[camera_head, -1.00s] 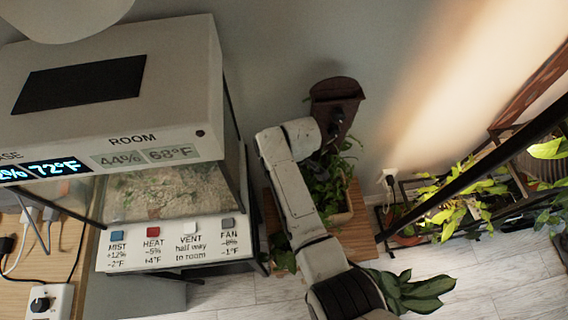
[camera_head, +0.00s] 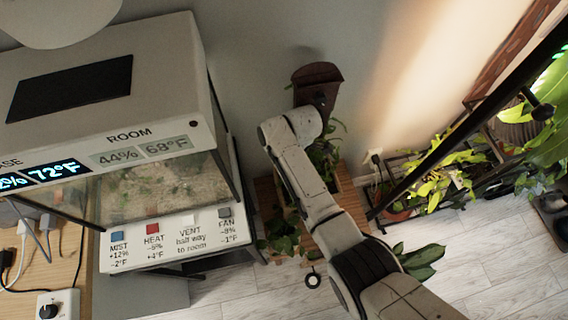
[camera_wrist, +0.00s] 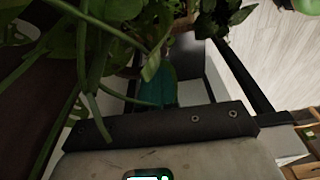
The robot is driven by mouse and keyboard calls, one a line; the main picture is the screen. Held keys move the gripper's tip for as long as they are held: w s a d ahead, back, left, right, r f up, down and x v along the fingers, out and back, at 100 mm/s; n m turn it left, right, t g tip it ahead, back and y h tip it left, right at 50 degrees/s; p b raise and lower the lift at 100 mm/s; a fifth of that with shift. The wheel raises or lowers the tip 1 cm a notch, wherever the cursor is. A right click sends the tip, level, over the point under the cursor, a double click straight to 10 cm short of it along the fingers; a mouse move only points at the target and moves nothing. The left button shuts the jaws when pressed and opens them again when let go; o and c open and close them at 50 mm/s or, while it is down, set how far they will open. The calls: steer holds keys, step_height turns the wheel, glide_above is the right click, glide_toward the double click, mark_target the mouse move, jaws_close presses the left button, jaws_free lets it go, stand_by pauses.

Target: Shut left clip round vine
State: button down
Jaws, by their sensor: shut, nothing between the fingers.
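Green vine stems (camera_wrist: 82,60) and leaves cross the upper left of the wrist view, close in front of my gripper (camera_wrist: 160,90). Leaves partly cover its fingers, which are shut with no held thing showing. In the head view, the leafy plant (camera_head: 325,160) stands behind my arm, and my gripper is hidden there. I cannot make out the left clip in either view, nor whether it is open or shut.
A brown holder (camera_head: 317,78) is on the wall above the plant. The white-topped terrarium (camera_head: 175,90) with its button panel stands close at left. More plants (camera_head: 450,170) fill a dark rack at right. Pale floor (camera_head: 475,250) is clear at lower right.

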steer(key=shift+w, duration=0.1)
stand_by(0.6)
steer(key=shift+w+d+r+b, duration=0.15)
steer(key=shift+w+r+b, duration=0.05)
steer(key=shift+w+b, duration=0.45)
